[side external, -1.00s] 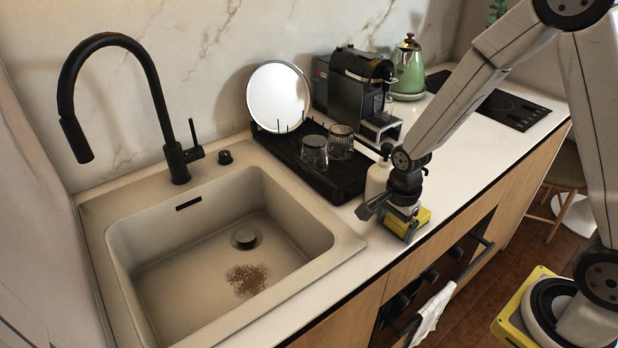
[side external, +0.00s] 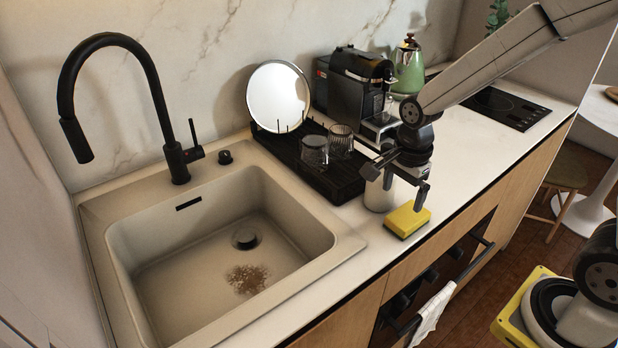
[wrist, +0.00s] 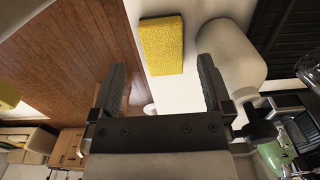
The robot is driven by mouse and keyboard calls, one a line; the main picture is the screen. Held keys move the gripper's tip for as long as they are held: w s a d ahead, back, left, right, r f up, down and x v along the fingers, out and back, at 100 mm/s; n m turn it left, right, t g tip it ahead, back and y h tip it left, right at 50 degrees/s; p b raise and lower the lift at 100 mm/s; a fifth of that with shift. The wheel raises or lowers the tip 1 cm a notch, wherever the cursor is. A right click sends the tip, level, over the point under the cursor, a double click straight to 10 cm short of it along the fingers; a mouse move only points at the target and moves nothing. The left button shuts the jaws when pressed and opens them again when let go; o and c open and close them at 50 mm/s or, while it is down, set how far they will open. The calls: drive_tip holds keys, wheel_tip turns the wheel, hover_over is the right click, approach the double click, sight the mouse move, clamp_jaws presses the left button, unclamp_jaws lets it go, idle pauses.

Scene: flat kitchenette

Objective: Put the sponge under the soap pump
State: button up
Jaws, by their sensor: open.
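The yellow sponge (side external: 407,220) lies flat on the white counter near its front edge, just to the right of and in front of the white soap pump bottle (side external: 378,196). The bottle stands upright; my gripper hides its top in the side view. In the wrist view the sponge (wrist: 162,46) and the bottle (wrist: 231,52) are side by side with a narrow strip of counter between them. My gripper (side external: 396,183) is open and empty above the sponge. In the wrist view its fingers (wrist: 161,78) are spread, with the sponge ahead of the gap.
A black dish rack (side external: 337,182) with glasses and a round white plate (side external: 278,97) stands behind the bottle. The sink (side external: 140,290) is to the left. A coffee machine (side external: 350,82) and green kettle (side external: 408,68) stand behind. The counter to the right is clear.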

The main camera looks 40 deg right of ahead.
drive_tip(key=shift+r, duration=1.45)
drive_tip(key=s+a+f+n+t, duration=0.1)
drive_tip(key=s+f+n, duration=0.3)
drive_tip(key=n, duration=1.4)
drive_tip(key=shift+s+t, duration=0.7)
drive_tip(key=shift+t, duration=0.1)
